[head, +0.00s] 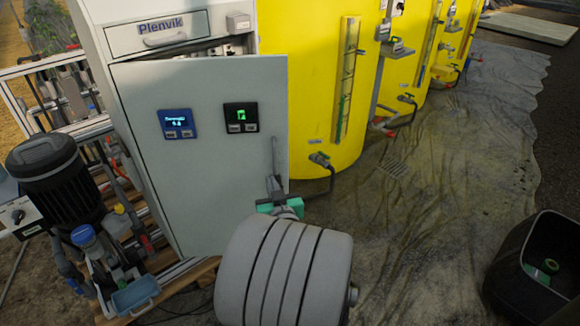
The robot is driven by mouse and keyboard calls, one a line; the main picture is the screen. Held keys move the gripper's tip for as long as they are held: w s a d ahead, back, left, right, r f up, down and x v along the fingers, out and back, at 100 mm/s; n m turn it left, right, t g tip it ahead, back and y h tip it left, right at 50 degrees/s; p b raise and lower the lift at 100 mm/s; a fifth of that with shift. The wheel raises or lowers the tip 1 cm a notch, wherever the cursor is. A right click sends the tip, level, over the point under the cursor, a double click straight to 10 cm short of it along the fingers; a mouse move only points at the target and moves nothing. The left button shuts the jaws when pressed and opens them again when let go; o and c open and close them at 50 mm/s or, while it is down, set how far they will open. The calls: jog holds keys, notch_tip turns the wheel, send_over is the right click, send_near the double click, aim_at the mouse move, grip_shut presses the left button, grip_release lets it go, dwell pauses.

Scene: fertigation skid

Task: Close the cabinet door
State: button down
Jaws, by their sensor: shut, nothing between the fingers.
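The pale grey cabinet door (205,110) stands ajar on the cabinet (90,25), its right edge swung out toward me. Dark fittings inside the cabinet show through the gap above the door's top edge. The door carries a blue display, a dark display with green digits, and a vertical bar handle (274,153) near its right edge. My gripper (273,183), with green parts at its base, is shut and empty in front of the door's right side, at the handle's lower end. I cannot tell whether it touches the door or the handle. My wrist hides the door's lower right corner.
Yellow tanks (310,60) with valves stand right of the cabinet. A black motor pump (50,180) and piping stand at the left. A black bin (540,260) stands at the lower right. The tarp-covered floor (440,200) between tanks and bin is mostly clear.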

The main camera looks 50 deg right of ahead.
jog(key=s+d+m+g+h, duration=0.1)
jog(key=s+d+m+h, duration=0.15)
jog(key=s+d, duration=0.2)
jog(key=p+x, duration=0.2)
jog(key=x, duration=1.1)
jog(key=shift+w+r, duration=0.2)
jog(key=shift+w, duration=0.05)
jog(key=shift+a+n, duration=0.1)
jog(key=shift+n, duration=0.15)
